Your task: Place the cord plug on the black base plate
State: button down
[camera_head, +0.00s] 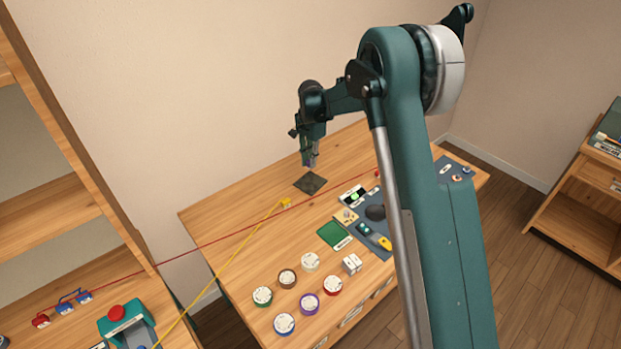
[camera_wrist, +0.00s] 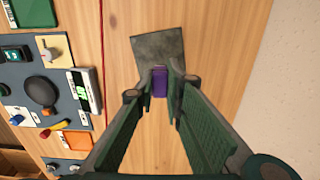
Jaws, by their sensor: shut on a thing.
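The black base plate (camera_head: 310,184) lies flat on the table near its back edge. It also shows at the top of the wrist view (camera_wrist: 158,45). My gripper (camera_head: 309,161) is above the plate, pointing down, and is shut on a small purple block (camera_wrist: 160,82). In the wrist view the block sits between the fingertips, over the plate's near edge. I cannot see a cord on it. A yellow plug-like piece (camera_head: 286,202) lies on the table in front of the plate, at the end of a yellow cord (camera_head: 232,257).
A thin red cord (camera_head: 240,228) runs across the table in front of the plate. A blue-grey panel with knobs (camera_head: 368,240), a green square (camera_head: 334,235) and several round labelled dials (camera_head: 310,303) are nearer the front. A wall (camera_wrist: 285,100) stands behind the table.

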send_over(311, 182)
jog(key=shift+a+f, duration=0.1)
jog(key=shift+f, duration=2.1)
jog(key=shift+f, duration=0.1)
jog(key=shift+f, duration=1.75)
jog(key=shift+f+b, duration=0.15)
jog(key=shift+b, duration=0.25)
jog(key=c, duration=2.4)
grip_release()
notch_tip(311, 182, up, 12)
jog(key=shift+r+p, duration=0.15)
jog(key=shift+p, duration=0.35)
